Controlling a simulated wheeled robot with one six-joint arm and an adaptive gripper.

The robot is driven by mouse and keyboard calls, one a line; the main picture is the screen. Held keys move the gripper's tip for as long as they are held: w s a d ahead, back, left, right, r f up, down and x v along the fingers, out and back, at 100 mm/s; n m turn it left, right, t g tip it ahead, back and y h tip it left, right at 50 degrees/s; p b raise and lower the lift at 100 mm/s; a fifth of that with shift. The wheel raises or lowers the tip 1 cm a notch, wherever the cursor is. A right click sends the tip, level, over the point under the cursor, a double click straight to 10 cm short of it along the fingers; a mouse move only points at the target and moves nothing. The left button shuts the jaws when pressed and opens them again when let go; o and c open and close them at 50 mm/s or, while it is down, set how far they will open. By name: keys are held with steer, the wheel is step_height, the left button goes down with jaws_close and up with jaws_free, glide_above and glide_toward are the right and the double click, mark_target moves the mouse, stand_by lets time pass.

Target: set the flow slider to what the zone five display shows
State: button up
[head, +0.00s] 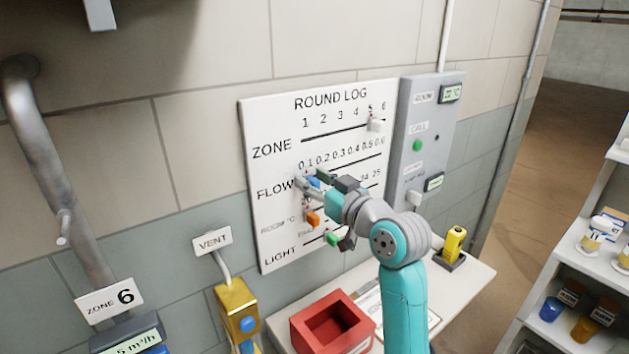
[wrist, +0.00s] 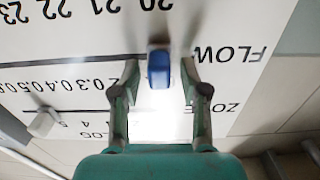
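The round log board (head: 262,232) hangs on the wall. Its flow slider has a blue knob (head: 314,181), near the 0 end of the flow scale; the 0 and 0.1 marks are hidden in the wrist view. My gripper (head: 316,184) is at the flow row. In the upside-down wrist view, my open gripper (wrist: 160,68) has one finger on each side of the blue knob (wrist: 159,72), with gaps visible. No zone five display is in view. A zone 6 sign (head: 110,300) stands at the left, above a partly cut-off display (head: 136,343) ending in "5 m³/h".
The white zone knob (head: 375,125) sits near 5. An orange knob (head: 313,218) and a green knob (head: 333,239) are just below my gripper. A red box (head: 330,322) stands on the table below. A grey panel (head: 430,130) is right of the board.

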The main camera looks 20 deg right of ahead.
jaws_close()
steer(key=shift+d, duration=0.15)
steer(key=d, duration=0.2)
steer(key=w+d, duration=0.1)
steer(key=d, duration=0.1)
steer(key=shift+w, duration=0.2)
steer(key=shift+o, duration=0.9)
jaws_free()
